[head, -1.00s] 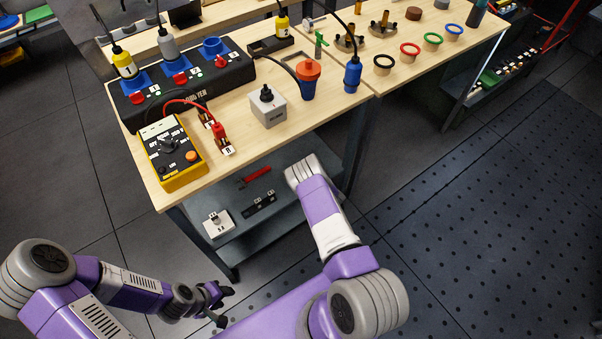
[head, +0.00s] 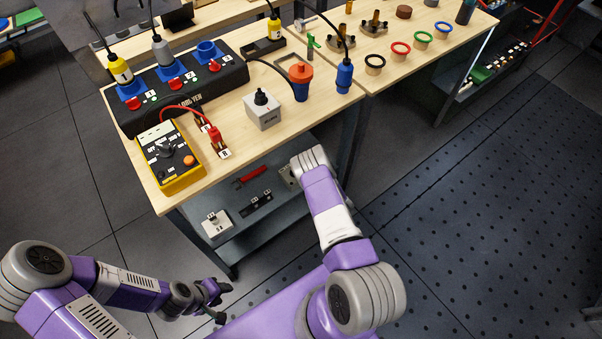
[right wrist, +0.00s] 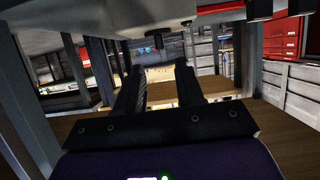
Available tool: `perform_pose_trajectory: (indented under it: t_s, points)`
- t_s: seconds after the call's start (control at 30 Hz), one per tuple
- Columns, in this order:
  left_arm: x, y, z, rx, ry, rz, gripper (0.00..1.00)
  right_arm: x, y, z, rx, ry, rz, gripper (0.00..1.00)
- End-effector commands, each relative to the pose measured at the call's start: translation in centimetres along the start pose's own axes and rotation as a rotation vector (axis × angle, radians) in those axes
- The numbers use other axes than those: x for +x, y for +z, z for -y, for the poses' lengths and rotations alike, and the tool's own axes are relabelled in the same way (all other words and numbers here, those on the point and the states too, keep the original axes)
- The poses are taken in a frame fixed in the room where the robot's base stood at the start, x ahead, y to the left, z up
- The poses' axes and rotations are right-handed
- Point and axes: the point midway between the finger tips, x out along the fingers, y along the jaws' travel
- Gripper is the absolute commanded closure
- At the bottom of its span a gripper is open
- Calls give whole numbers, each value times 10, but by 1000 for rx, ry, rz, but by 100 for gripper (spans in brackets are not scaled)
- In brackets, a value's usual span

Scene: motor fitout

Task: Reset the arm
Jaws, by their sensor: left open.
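My left gripper (head: 219,302) hangs low at the bottom left of the head view, open and empty, clear of the workbench. My right arm reaches up toward the front edge of the bench, and its gripper is hidden in the head view. In the right wrist view my right gripper (right wrist: 160,82) shows two dark fingers standing apart with nothing between them. A wooden surface and grey posts surround it there.
The bench (head: 240,142) holds a yellow multimeter (head: 170,155), a black socket box (head: 180,88), a grey block (head: 263,110) and plugs. The lower shelf (head: 235,226) holds small parts. Open floor (head: 480,210) lies right of my right arm.

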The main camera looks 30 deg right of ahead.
Motion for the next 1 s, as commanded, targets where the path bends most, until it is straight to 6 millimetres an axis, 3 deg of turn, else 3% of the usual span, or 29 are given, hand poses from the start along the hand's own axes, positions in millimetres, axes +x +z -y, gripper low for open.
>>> perform_pose_trajectory:
  t_s: [0.63, 0.77, 0.87, 0.97, 1.0]
  points:
    - [-2, 0, 0, 0, 0, 0, 57, -5, 0, 0, 3, 4, 3, 63]
    - [-5, 0, -2, 0, 0, 0, 57, -12, 3, 3, 53, 63, 70, 63]
    - [-10, 0, -4, 0, 0, 0, 57, -27, 10, 20, 152, 139, 209, 63]
    - [-17, 1, -6, 0, 0, 0, 57, -56, 17, 65, 283, 176, 418, 63]
    - [-19, 1, -7, 0, 0, 0, 57, -71, 18, 90, 332, 169, 510, 63]
